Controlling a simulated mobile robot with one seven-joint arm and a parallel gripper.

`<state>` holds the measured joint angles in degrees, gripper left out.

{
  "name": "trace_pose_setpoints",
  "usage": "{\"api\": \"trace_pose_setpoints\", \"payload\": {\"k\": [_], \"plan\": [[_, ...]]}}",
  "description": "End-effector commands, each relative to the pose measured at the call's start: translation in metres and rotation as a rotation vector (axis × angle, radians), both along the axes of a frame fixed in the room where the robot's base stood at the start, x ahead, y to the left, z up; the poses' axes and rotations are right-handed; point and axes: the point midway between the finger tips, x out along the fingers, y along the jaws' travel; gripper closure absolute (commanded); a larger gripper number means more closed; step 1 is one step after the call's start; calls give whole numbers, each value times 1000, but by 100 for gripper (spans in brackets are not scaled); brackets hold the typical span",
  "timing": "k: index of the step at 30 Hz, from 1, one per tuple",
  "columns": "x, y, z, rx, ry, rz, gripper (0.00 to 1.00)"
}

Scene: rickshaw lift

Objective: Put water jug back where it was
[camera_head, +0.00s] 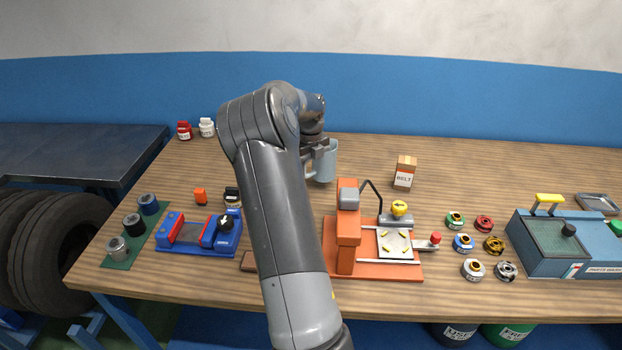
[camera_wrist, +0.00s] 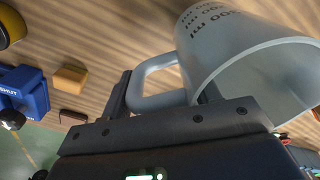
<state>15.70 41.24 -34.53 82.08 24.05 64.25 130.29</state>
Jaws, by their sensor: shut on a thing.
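The water jug (camera_head: 325,162) is a pale grey-blue jug toward the back middle of the wooden table, partly hidden by my arm. In the wrist view the jug (camera_wrist: 235,60) shows large, with dark volume marks on its side, its open mouth toward the lower right and its handle toward the left. My gripper (camera_head: 312,150) is shut on the jug's handle; it also shows in the wrist view (camera_wrist: 165,100). I cannot tell whether the jug's base touches the table.
A BELT box (camera_head: 404,172) stands right of the jug. An orange press (camera_head: 348,230) is in front. Several spools and a blue parts washer (camera_head: 565,243) are right.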

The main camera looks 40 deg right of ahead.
Motion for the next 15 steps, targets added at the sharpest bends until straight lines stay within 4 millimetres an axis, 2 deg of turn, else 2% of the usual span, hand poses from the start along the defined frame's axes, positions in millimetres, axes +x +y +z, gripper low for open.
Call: {"api": "trace_pose_setpoints", "payload": {"k": [9,15], "plan": [[-1,-1,-37,0,2,-1,80],[0,0,-39,-1,0,0,80]]}}
